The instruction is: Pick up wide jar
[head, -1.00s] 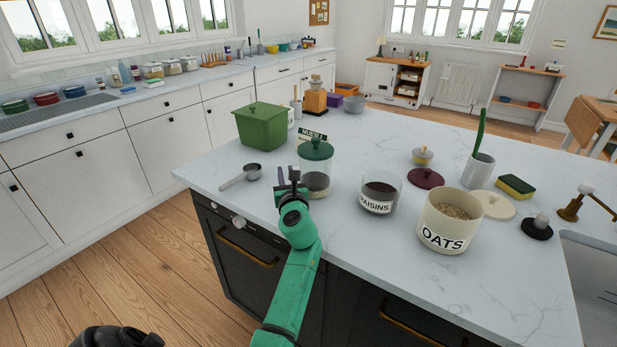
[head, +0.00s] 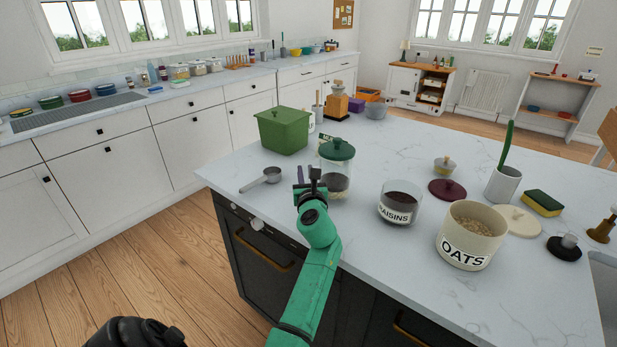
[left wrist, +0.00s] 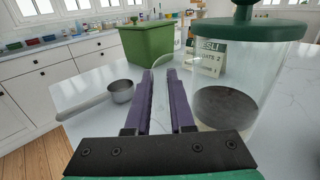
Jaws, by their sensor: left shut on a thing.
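The wide jar is a clear glass jar (head: 335,170) with a green knobbed lid, partly filled, near the island's left front edge. In the left wrist view it is close on the right (left wrist: 240,75), with dark contents low inside. My left gripper (head: 314,174) is at the jar's left side. Its purple fingers (left wrist: 158,78) are shut on a thin clear strip that looks like the jar's glass handle. The jar looks upright. I cannot tell surely whether its base touches the counter. My right gripper is not in view.
A metal scoop (head: 264,178) lies to the left, and a green lidded box (head: 283,132) and a muesli sign (left wrist: 208,58) stand behind. The raisins jar (head: 399,205) and oats jar (head: 468,240) stand to the right.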

